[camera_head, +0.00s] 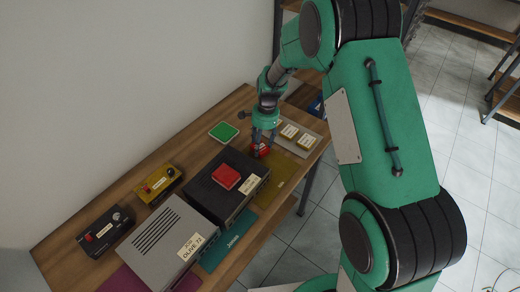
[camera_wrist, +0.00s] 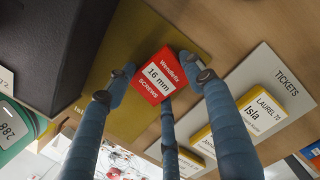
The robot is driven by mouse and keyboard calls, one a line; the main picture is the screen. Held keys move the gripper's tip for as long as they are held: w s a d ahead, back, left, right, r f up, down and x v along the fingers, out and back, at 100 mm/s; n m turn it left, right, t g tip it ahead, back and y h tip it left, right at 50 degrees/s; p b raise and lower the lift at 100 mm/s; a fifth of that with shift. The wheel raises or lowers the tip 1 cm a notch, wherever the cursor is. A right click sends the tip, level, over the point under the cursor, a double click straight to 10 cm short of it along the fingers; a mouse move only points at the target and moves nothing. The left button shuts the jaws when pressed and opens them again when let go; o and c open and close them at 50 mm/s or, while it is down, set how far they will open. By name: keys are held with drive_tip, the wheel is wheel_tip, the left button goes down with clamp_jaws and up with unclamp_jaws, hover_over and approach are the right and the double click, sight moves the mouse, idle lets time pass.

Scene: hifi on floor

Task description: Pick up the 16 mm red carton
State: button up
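The red carton (camera_wrist: 158,75), labelled "Wandfix 16 mm screws", stands on an olive-yellow mat (camera_wrist: 125,118) in the wrist view. In the head view the red carton (camera_head: 261,151) shows under my gripper (camera_head: 265,141), partly covered by the fingers. My gripper (camera_wrist: 160,72) is open, with its fingers spread around the carton in the wrist view. A small gap shows between the left fingertip and the carton. The right fingertip overlaps the carton's right edge, and I cannot tell whether it touches.
A black hifi unit (camera_head: 205,190) with a red box (camera_head: 226,176) on top stands close left of the carton. A pale "TICKETS" board (camera_head: 305,141) with yellow cartons lies close right. A green-faced device (camera_head: 223,132) is behind. A grey unit (camera_head: 165,240) stands further left.

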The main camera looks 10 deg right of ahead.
sight(261, 146)
drive_tip(key=shift+c, duration=1.3)
wheel_tip(261, 146, up, 10)
drive_tip(key=shift+p, duration=0.4)
